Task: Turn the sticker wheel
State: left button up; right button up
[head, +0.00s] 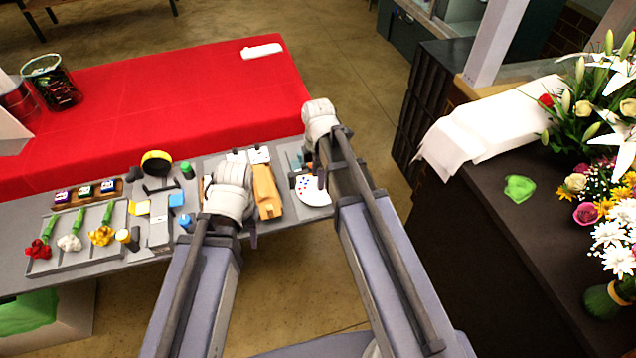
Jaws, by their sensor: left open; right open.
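The sticker wheel (308,191) is a white disc with small coloured dots. It lies flat near the right end of the grey work table. My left gripper (229,194) is open over the middle of the table, left of the wheel and of a tan wooden piece. Neither gripper shows anything held. The fingertips are mostly hidden by the wrists, so I cannot tell their height above the table.
A grey tray (80,257) with red, white and yellow flowers is at the table's left. A yellow-and-black tape roll (157,163), a green-capped bottle (187,170) and blue items stand mid-table. A red-covered table (180,95) is behind. A dark counter (500,235) with bouquets is right.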

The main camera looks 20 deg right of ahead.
jog(key=shift+f, duration=0.15)
jog(key=shift+c, duration=0.3)
grip_shut()
